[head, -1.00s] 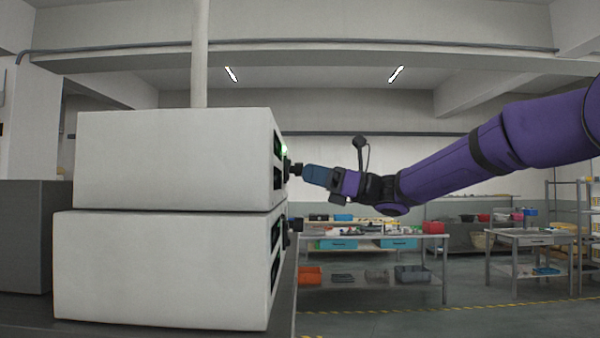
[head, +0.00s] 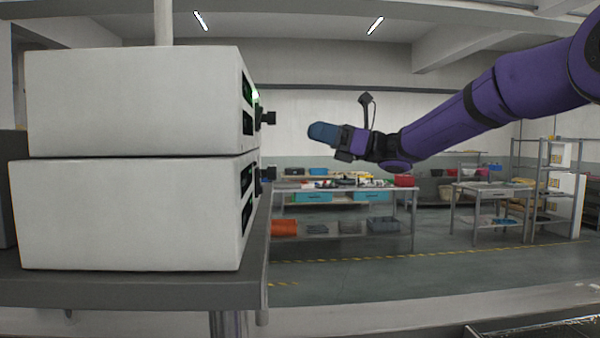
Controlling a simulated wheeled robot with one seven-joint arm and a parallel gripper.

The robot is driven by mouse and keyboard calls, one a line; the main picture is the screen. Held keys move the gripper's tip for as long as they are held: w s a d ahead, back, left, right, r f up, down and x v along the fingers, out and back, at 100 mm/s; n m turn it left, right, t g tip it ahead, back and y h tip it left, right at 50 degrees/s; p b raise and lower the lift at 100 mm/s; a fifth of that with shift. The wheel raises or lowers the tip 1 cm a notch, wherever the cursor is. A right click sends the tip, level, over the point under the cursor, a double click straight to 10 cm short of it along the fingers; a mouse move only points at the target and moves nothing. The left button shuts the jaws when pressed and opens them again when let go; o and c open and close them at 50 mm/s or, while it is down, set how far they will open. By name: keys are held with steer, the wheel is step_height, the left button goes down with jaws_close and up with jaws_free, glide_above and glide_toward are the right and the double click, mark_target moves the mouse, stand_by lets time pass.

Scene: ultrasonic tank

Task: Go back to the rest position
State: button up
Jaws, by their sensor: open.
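My gripper (head: 312,132) is at the end of my purple arm, with its blue fingers pointing left. It is open, with nothing seen in it. It hangs in the air to the right of the upper white box (head: 135,105), apart from the black knob (head: 268,118) on that box's right face. The lower white box (head: 130,213) sits under the upper one and has a similar black knob (head: 268,174). A green light shows near the top of the upper box's right face. The front panels are seen only at a steep angle.
The boxes stand on a dark bench (head: 150,288) at the left. Far behind my gripper is a worktable (head: 345,188) with several items and bins. Another table (head: 490,187) and shelving stand at the right. Open floor lies between.

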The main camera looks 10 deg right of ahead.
steer(key=s+a+f+n+h, duration=0.1)
steer(key=s+f+n+h, duration=0.6)
steer(key=s+f+h, duration=0.6)
steer(key=s+d+f+n+t+h, duration=0.2)
steer(key=s+d+f+n+h, duration=0.2)
steer(key=s+d, duration=0.5)
steer(key=s+d+f+n+t+h, duration=0.2)
steer(key=s+d+f+n+h, duration=0.2)
steer(key=s+d+n, duration=0.3)
steer(key=s+d, duration=0.3)
steer(key=s, duration=0.2)
steer(key=shift+d+f, duration=0.25)
steer(key=shift+d, duration=0.05)
